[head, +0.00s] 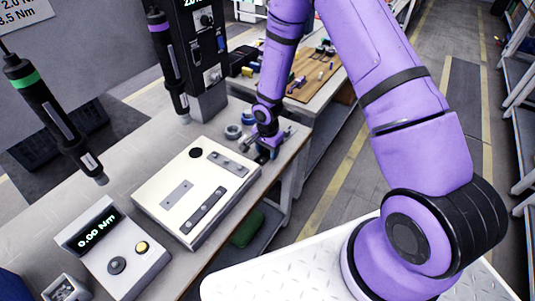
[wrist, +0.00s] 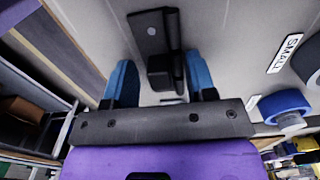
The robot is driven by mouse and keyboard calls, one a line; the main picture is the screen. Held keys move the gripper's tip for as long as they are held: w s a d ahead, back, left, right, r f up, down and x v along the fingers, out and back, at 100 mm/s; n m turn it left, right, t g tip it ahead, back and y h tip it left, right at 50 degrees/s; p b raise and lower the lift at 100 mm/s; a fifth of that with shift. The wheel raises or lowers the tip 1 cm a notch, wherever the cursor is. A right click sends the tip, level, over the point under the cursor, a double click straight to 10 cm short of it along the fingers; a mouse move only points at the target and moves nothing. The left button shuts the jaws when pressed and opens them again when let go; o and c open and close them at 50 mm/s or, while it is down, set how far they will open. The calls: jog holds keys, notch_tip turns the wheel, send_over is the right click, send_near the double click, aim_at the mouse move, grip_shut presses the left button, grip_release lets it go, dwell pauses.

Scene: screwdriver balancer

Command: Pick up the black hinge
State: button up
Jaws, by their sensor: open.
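In the wrist view the black hinge (wrist: 148,34) lies on the grey table top, with a flat plate with a hole and a thicker dark part. My gripper (wrist: 157,72) is open, its two blue fingers on either side of the hinge's thicker part. I cannot tell whether they touch it. In the head view my gripper (head: 268,151) is low over the table near its right edge; the hinge there is mostly hidden by the gripper and too small to make out.
A white fixture box (head: 154,192) with grey plates is beside my gripper. A torque meter (head: 136,262) and hanging screwdrivers (head: 52,118) are at left.

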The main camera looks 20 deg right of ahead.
grip_shut()
